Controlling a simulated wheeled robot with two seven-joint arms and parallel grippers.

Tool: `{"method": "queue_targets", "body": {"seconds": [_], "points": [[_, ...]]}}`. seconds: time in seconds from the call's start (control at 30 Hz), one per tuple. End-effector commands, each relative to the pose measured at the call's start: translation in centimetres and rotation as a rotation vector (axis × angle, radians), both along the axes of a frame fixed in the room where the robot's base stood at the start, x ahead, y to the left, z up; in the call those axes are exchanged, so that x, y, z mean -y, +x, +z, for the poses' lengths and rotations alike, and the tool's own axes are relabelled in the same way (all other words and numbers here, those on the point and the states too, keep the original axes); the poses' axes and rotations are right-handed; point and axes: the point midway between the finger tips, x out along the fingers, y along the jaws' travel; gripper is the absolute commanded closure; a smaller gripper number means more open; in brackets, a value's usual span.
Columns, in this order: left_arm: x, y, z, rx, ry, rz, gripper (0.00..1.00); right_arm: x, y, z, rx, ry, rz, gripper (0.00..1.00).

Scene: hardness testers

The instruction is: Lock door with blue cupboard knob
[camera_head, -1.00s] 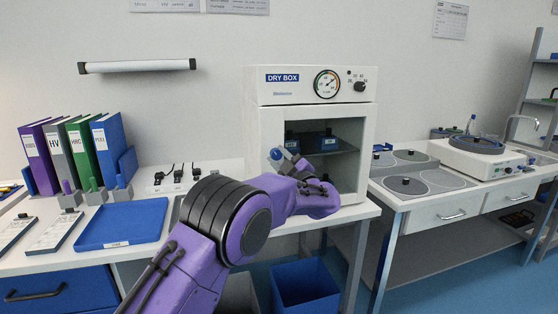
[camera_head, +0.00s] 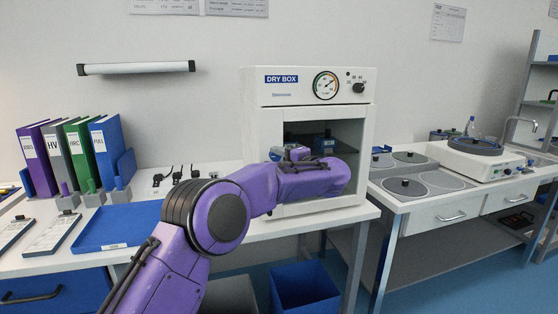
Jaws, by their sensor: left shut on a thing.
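The white dry box (camera_head: 258,120) stands on the bench, with a dark glass-fronted door (camera_head: 346,133). The door appears to be shut. My left arm reaches across the lower front of the box and hides much of it. My left gripper (camera_head: 292,154) is at the lower left of the door, small and partly hidden behind my purple wrist. It is shut on a small blue part there, which looks like the blue cupboard knob (camera_head: 277,155). The knob's exact angle cannot be told. My right gripper is not in view.
A blue tray (camera_head: 120,228) and several upright binders (camera_head: 78,155) are on the bench at left. Black cables lie left of the box. A second bench (camera_head: 410,207) with grey discs is at right. A blue bin (camera_head: 304,290) stands below.

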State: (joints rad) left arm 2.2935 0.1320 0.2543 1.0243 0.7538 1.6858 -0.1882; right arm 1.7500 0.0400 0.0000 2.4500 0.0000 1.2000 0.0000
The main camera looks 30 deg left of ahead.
Motion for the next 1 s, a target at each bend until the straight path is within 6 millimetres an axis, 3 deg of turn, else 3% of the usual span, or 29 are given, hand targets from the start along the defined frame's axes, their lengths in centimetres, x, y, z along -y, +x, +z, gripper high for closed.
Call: {"method": "queue_targets", "body": {"seconds": [0.8,0.83,0.9,1.0], "points": [[0.00,0.00,0.08,0.095,-0.081,0.000,0.95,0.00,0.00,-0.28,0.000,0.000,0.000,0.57],[0.01,-0.01,0.08,0.095,-0.081,0.000,0.61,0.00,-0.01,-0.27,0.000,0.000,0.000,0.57],[0.00,0.00,0.08,0.095,-0.081,0.000,0.39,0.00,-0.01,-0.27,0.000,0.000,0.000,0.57],[-0.01,-0.01,0.08,0.095,-0.080,0.000,0.39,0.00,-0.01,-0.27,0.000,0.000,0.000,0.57]]}}
